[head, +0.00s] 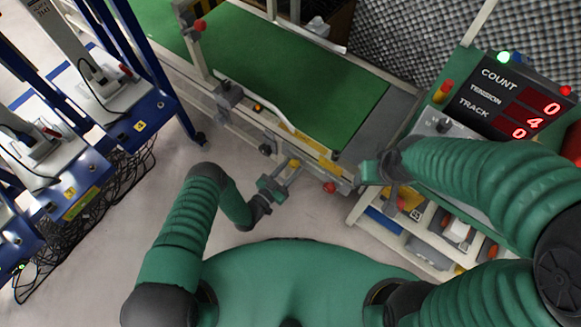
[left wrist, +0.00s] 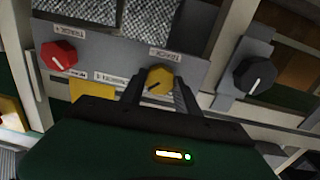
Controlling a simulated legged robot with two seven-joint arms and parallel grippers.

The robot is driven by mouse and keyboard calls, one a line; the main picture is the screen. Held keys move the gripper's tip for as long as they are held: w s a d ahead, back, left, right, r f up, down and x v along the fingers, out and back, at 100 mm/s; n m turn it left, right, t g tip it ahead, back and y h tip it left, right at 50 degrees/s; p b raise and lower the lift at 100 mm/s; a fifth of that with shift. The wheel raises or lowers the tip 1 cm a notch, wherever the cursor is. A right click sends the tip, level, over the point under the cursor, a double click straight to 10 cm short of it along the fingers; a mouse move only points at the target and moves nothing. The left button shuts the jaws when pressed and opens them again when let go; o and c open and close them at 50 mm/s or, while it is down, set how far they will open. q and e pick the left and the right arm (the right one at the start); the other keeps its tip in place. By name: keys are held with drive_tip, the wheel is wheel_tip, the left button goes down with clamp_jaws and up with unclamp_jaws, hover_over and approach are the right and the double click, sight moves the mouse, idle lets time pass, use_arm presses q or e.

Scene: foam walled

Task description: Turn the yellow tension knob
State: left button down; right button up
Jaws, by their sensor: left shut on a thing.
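The yellow tension knob (left wrist: 159,79) sits on a grey panel (left wrist: 110,55) in the left wrist view, with a dark pointer line on its face. My left gripper (left wrist: 158,92) has its two dark fingers on either side of the knob and is shut on it. In the head view my left gripper (head: 276,184) reaches the front side of the conveyor, where the yellow knob (head: 293,164) shows small. The display (head: 518,100) at the right reads COUNT 0, TENSION 4, TRACK 0. My right gripper (head: 376,170) is near the conveyor's right end; its fingers are not clear.
A red knob (left wrist: 59,55) is left of the yellow one on the same panel, and a black knob (left wrist: 254,75) is on a separate plate to the right. The green conveyor belt (head: 290,75) lies beyond. Blue-framed racks (head: 80,110) stand at left, with cables on the floor.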

use_arm(q)
drive_tip(key=shift+f, duration=0.1)
idle(0.3)
drive_tip(key=c, duration=0.9)
unclamp_jaws()
